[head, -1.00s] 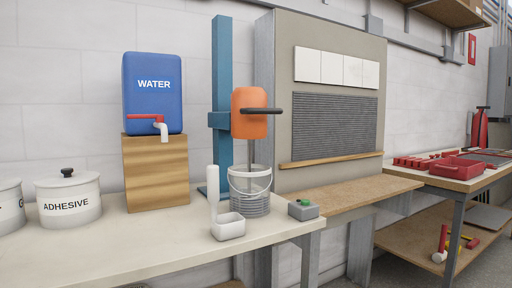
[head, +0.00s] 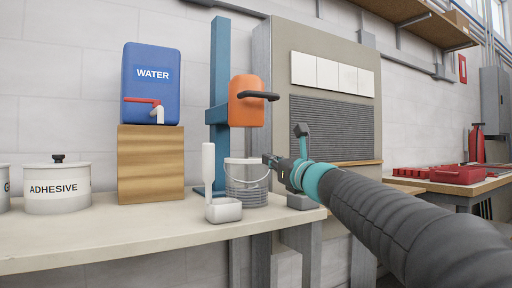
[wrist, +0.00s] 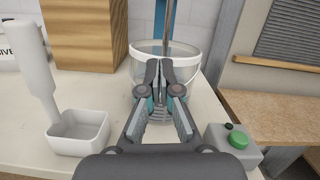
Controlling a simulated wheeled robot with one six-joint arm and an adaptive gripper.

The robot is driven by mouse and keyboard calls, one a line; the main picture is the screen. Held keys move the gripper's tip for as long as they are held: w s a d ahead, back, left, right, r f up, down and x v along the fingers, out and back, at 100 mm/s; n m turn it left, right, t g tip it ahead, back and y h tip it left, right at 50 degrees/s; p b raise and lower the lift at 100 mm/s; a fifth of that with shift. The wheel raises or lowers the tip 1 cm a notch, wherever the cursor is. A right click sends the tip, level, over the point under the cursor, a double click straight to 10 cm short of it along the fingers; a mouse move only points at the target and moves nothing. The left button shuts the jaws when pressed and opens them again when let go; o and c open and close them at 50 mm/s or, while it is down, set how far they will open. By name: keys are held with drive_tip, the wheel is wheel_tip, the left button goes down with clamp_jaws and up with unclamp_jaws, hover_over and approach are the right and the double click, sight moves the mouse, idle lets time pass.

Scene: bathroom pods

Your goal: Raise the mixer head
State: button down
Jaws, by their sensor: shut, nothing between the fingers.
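The orange mixer head (head: 246,102) with a black handle (head: 260,96) is on the teal column (head: 220,60), above the bucket (head: 245,183). In the wrist view, a metal shaft (wrist: 169,25) runs down into the bucket (wrist: 188,70). My gripper (head: 268,160) is at the bucket's rim, below and a little right of the mixer head. In the wrist view, my gripper (wrist: 160,66) is shut and empty, with its tips in front of the shaft. The handle is not in the wrist view, and my gripper is apart from it.
A grey box with a green button (wrist: 238,139) sits right of the bucket. A white tray (head: 223,212) with an upright white handle stands left. The blue water tank (head: 152,80) is on a wooden block (head: 150,165). A tiled panel (head: 332,73) stands right.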

sight(247, 131)
drive_tip(key=shift+m+t, duration=0.3)
drive_tip(key=shift+m, duration=0.6)
drive_tip(key=x, duration=1)
drive_tip(key=shift+w+d+r, duration=0.2)
drive_tip(key=shift+w+r, duration=0.1)
drive_tip(key=shift+w, duration=0.2)
wheel_tip(247, 131, up, 3)
drive_tip(key=shift+w+a+r+p, duration=0.15)
drive_tip(key=shift+r+p, duration=0.05)
drive_tip(key=shift+p, duration=0.85)
drive_tip(key=shift+r, duration=0.4)
